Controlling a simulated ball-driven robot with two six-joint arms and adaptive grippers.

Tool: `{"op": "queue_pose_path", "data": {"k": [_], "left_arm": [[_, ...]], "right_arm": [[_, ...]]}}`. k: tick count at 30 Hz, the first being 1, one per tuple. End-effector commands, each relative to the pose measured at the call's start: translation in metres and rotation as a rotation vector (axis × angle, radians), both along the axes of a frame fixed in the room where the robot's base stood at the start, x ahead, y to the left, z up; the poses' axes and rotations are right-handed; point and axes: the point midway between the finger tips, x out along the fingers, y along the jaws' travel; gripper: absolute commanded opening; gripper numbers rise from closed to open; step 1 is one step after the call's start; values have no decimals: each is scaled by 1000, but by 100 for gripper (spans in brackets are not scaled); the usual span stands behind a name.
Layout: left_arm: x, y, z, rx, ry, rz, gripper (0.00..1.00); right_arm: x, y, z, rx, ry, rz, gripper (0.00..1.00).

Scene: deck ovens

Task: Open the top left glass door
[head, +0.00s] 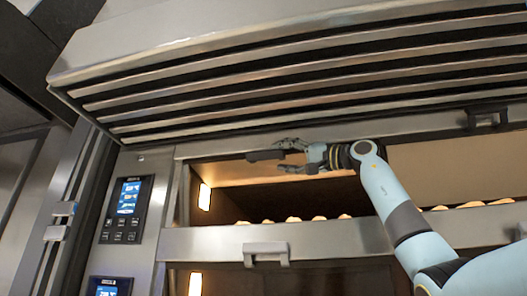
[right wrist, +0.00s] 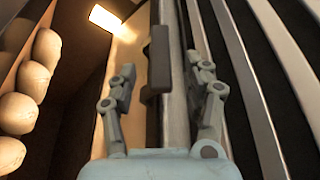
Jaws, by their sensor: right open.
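The top left glass door (head: 232,178) lies below the louvred hood. Lit rolls show behind it, and its top rail looks in line with the neighbouring door's, so it appears closed. Its dark handle (head: 257,156) sits on the top rail. My right gripper (head: 281,156) is open and empty at the handle's right end, fingers pointing left. In the right wrist view, the handle (right wrist: 158,58) lies between and just ahead of the open fingers (right wrist: 163,82); I see no clear contact. My left gripper is out of view.
The louvred hood (head: 290,65) overhangs close above my right gripper. Below is another door with a handle (head: 266,250); a further handle (head: 487,118) is at upper right. A control panel (head: 127,207) is left of the door. Rolls (right wrist: 28,85) lie inside.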

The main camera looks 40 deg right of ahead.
Motion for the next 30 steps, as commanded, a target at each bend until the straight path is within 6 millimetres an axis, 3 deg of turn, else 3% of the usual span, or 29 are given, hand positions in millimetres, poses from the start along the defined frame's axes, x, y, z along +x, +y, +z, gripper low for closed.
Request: {"op": "queue_pose_path", "data": {"k": [3,10,22,30], "left_arm": [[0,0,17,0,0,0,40],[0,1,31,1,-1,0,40],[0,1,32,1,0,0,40],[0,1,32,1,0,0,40]], "right_arm": [[22,12,12,4,0,5,50],[51,24,19,2,0,3,50],[59,28,19,0,-1,1,50],[59,28,19,1,-1,2,15]]}}
